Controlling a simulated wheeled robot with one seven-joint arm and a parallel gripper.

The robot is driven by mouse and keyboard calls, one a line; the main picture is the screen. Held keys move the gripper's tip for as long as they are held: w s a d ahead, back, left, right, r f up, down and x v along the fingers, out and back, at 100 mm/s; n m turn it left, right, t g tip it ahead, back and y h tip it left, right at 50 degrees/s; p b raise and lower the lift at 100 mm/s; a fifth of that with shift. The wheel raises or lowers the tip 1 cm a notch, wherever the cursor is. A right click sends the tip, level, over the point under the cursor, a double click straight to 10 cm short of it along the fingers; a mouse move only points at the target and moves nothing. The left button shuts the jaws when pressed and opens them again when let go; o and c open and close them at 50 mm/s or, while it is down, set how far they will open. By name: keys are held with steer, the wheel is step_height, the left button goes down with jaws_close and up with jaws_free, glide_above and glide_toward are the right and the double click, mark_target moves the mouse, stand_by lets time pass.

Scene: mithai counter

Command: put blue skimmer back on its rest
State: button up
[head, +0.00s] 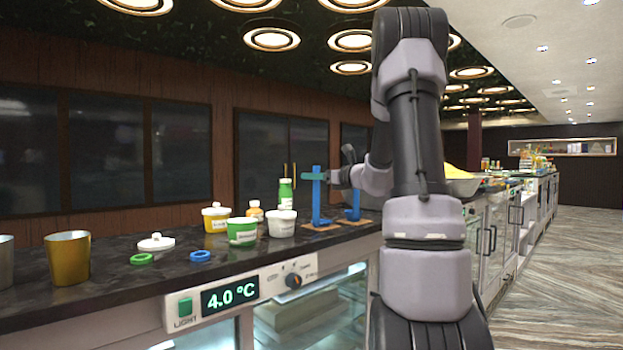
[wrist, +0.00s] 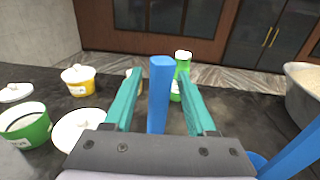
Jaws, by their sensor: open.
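A blue upright (head: 316,205), apparently the blue skimmer's handle, stands on the counter on a brown base (head: 310,228). My gripper (head: 314,176) is at its upper part, with teal fingers. In the wrist view the blue upright (wrist: 159,95) stands between the two fingers of my gripper (wrist: 160,100), with gaps visible on both sides. The fingers are open. A second blue upright (head: 355,203) stands just to the right; it also shows at the lower right of the wrist view (wrist: 292,152). I cannot tell which blue part is the rest.
To the left stand a green tub (head: 242,232), white tub (head: 282,224), yellow tub (head: 215,219) and green bottle (head: 286,194). A metal bowl (wrist: 303,92) is at right.

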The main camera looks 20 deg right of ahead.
steer(key=v, duration=1)
steer(key=s+a+f+n+g+y, duration=0.1)
steer(key=s+a+n+g, duration=0.5)
steer(key=a, duration=0.4)
steer(key=s+a+f+n+g, duration=0.2)
steer(key=s+a+n+g, duration=0.1)
steer(key=s+a+n, duration=0.6)
steer(key=s+f+n+h, duration=0.1)
steer(key=s+n+h, duration=0.5)
steer(key=s+n, duration=0.4)
steer(key=shift+s+a+f+n, duration=0.3)
steer(key=shift+s+a+n, duration=0.05)
steer(key=shift+n, duration=0.75)
steer(key=shift+c, duration=0.5)
steer(key=shift+d, duration=0.1)
